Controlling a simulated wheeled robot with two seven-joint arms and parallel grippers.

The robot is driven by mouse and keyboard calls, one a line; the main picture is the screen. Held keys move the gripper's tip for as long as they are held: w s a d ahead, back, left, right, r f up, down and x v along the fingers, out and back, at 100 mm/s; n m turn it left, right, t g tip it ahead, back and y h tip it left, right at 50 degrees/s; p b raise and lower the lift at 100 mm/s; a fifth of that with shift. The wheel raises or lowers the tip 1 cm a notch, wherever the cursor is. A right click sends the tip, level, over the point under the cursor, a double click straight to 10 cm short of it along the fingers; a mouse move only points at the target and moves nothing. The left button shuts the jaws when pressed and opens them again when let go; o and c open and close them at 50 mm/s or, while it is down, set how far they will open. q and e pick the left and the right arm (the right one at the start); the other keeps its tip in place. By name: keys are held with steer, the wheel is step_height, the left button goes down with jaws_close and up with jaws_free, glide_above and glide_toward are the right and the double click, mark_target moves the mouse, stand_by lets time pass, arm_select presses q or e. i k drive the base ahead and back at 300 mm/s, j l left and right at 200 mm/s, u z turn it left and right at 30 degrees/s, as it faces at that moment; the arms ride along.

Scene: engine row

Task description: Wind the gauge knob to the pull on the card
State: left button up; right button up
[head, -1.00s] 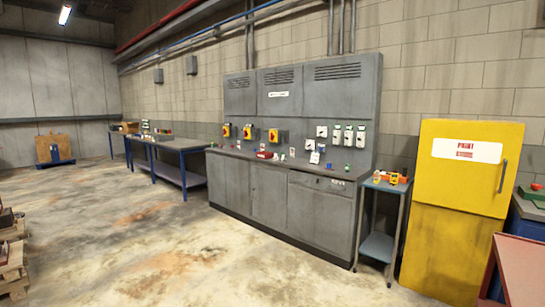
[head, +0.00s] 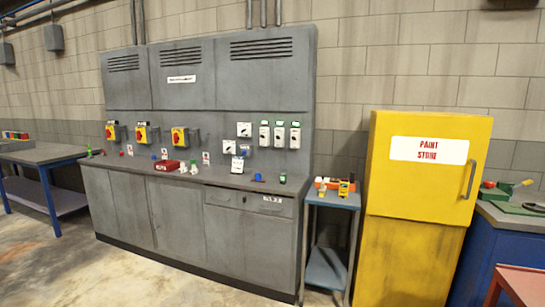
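A tall grey panel (head: 195,88) with a grey counter stands against the block wall. Neither of my grippers is in view.
A small blue trolley (head: 325,270) with bottles stands right of the counter, beside a yellow paint store cabinet (head: 414,222). Blue benches stand at far left and far right. A red surface (head: 522,284) is at lower right. Floor before the counter is clear.

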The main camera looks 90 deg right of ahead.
mark_target(488, 184)
steer(key=k+l+z, duration=0.2)
steer(key=l, duration=0.35)
steer(key=i+l+z, duration=0.2)
steer(key=l, duration=0.35)
steer(key=k+l+z, duration=0.2)
steer(key=l, duration=0.4)
steer(key=i+l+z, duration=0.2)
steer(key=l, duration=0.35)
steer(key=l+z, duration=0.2)
steer(key=l, duration=0.35)
steer(key=i+l+z, duration=0.2)
steer(key=l, duration=0.35)
steer(key=k, duration=0.05)
